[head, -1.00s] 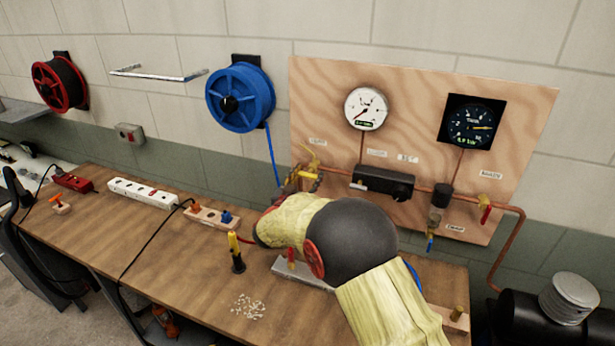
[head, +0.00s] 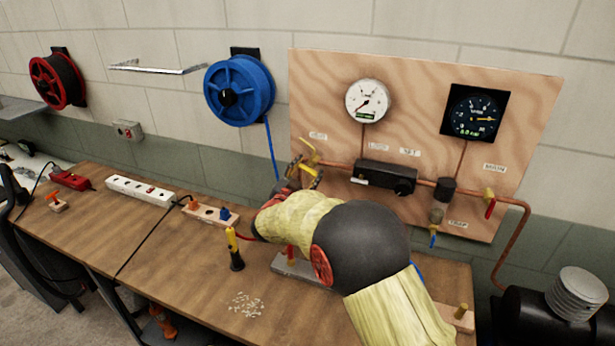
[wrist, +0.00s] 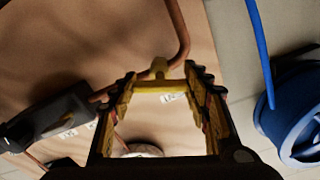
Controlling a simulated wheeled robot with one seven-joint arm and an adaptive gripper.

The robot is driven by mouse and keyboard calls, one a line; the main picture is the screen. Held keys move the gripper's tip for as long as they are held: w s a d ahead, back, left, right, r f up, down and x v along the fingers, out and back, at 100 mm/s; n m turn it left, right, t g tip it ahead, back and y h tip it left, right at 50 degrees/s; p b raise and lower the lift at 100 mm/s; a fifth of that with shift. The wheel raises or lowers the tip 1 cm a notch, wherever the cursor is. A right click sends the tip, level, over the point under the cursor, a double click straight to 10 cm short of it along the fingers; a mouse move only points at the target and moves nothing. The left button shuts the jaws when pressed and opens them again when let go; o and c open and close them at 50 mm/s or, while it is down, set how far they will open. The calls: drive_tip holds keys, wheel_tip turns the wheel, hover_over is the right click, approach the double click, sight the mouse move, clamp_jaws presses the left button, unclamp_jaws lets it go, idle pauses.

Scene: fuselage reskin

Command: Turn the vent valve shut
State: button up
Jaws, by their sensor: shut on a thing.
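A yellow-handled valve (head: 309,147) sits at the left end of the copper pipe on the plywood panel. A small label is beside it, too blurred to read, so I cannot confirm that it is the vent valve. In the wrist view its yellow handle (wrist: 160,86) lies crosswise between my fingertips. My gripper (head: 301,176) reaches up to this valve from below. In the wrist view my gripper (wrist: 162,100) has its two fingers on either side of the handle, shut on it. My arm hides part of the bench.
A black regulator (head: 385,178), a red-handled valve (head: 490,204) and a blue-handled valve (head: 433,239) are on the panel to the right. Two gauges are above. A blue hose reel (head: 239,90) hangs left. A yellow-black tool (head: 235,252) stands on the bench (head: 190,275).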

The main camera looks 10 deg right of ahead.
drive_tip(key=m+b, duration=0.6)
drive_tip(key=m, duration=0.1)
drive_tip(key=shift+f+b, duration=0.2)
drive_tip(key=shift+b, duration=0.1)
drive_tip(key=m+b, duration=0.3)
drive_tip(key=shift+m, duration=0.4)
drive_tip(key=shift+m+b, duration=1.4)
drive_tip(key=shift+r, duration=0.1)
drive_tip(key=o, duration=1.2)
drive_tip(key=shift+s+a, duration=0.1)
drive_tip(key=v, duration=1.1)
drive_tip(key=shift+s+a, duration=0.2)
drive_tip(key=shift+s, duration=0.1)
